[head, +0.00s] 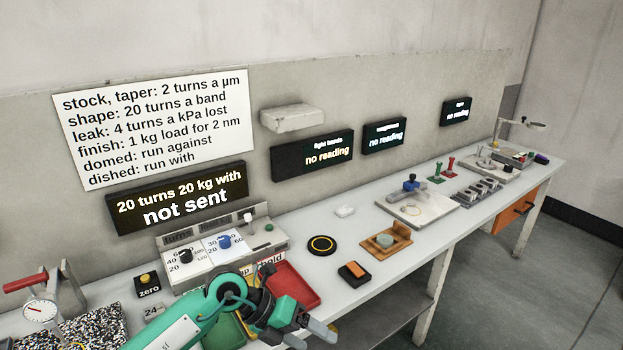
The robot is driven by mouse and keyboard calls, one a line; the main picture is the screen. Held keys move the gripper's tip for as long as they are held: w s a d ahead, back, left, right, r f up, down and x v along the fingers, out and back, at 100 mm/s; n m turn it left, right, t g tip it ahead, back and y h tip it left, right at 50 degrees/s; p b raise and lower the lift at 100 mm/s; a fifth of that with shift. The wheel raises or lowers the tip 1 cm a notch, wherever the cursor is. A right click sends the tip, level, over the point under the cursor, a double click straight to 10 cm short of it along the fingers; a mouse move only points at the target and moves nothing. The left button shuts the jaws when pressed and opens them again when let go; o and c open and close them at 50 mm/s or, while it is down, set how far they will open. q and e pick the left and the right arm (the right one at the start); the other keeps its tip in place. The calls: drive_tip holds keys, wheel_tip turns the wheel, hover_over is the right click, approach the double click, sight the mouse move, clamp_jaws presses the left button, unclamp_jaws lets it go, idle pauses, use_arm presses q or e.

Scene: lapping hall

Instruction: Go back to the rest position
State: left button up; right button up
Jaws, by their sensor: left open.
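My left gripper (312,337) is at the bottom middle of the head view, at the end of my green left arm, which comes in from the lower left. Its two grey fingers are apart and nothing shows between them. It hovers near the front edge of the workbench (340,262). My arm hides part of a red tray (293,284) and a green tray (226,334). My right gripper does not show.
A control box (222,243) with knobs stands behind my arm. A black ring (321,245), an orange-topped block (354,271) and a wooden holder (386,243) lie to the right. A dial gauge (41,311) stands far left. Floor (500,310) is clear at right.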

use_arm(q)
drive_tip(key=s+d+r+n+h, duration=0.1)
drive_tip(key=s+d+r+h, duration=0.1)
drive_tip(key=d+r+h, duration=0.25)
drive_tip(key=w+a+r+n+t+h, duration=0.2)
drive_tip(key=a+r+n+t+h, duration=0.35)
drive_tip(key=r+n+t, duration=0.75)
drive_tip(key=a+f+n+t+y, duration=0.4)
drive_tip(key=a+f+n+y, duration=1.3)
drive_tip(key=n+y, duration=0.35)
drive_tip(key=s+a+f+n+g, duration=0.2)
drive_tip(key=s+f+g, duration=0.5)
drive_tip(key=s, duration=0.4)
drive_tip(key=s+a+f+n+g, duration=0.1)
drive_tip(key=s+a+f+g, duration=0.1)
drive_tip(key=s+f+g, duration=0.75)
wheel_tip(320, 180, down, 29)
drive_tip(key=s+t, duration=0.3)
drive_tip(key=s+a+f+g, duration=0.1)
drive_tip(key=s+a+f, duration=0.1)
drive_tip(key=s+f, duration=0.7)
drive_tip(key=s+a+f, duration=0.1)
drive_tip(key=s+f, duration=0.9)
drive_tip(key=f, duration=0.1)
drive_tip(key=shift+a+f+g+h, duration=0.15)
drive_tip(key=shift+a+g+h, duration=0.2)
